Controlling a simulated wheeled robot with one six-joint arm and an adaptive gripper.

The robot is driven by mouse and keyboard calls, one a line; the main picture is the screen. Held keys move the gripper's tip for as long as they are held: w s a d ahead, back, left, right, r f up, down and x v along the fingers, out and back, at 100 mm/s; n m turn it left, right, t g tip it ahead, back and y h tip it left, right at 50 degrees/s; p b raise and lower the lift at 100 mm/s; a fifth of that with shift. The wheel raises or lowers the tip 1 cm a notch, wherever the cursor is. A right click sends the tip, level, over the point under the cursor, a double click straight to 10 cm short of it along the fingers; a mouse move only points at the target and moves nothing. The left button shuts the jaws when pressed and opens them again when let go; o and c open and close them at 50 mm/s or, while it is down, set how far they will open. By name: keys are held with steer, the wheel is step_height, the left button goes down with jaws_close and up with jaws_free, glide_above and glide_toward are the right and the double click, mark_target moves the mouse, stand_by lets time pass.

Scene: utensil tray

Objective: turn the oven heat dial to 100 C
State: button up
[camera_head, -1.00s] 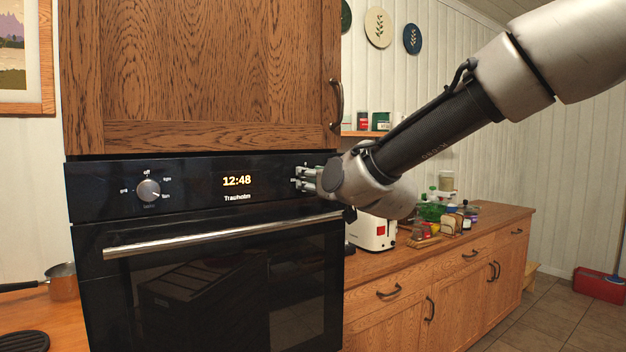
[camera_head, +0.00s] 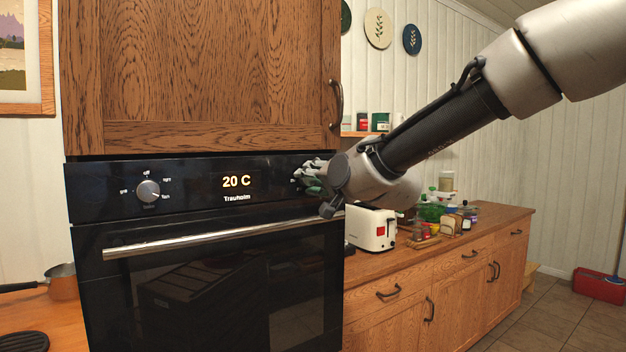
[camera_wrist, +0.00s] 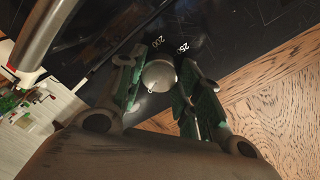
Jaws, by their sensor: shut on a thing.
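The heat dial (camera_wrist: 158,75) is a round silver knob on the black oven panel. In the wrist view the numbers 200 and 250 show beside it; its other marks are hidden. My gripper (camera_head: 304,178) is at the right end of the panel. Its two green-padded fingers stand on either side of the dial and are shut on it. In the head view my gripper hides the dial. The oven display (camera_head: 237,181) reads 20 C.
A second silver knob (camera_head: 148,191) sits at the panel's left. The oven's bar handle (camera_head: 220,236) runs below the panel. A wooden cabinet (camera_head: 200,75) is close above. A white toaster (camera_head: 371,229) stands on the counter to the right.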

steer(key=shift+d+m+g+y, duration=0.1)
steer(key=shift+m+g+y, duration=0.2)
steer(key=shift+m, duration=3.7)
steer(key=o, duration=1)
steer(key=shift+w, duration=0.1)
steer(key=shift+o, duration=0.2)
steer(key=f+v, duration=0.1)
steer(key=v, duration=1.1)
steer(key=shift+r, duration=0.35)
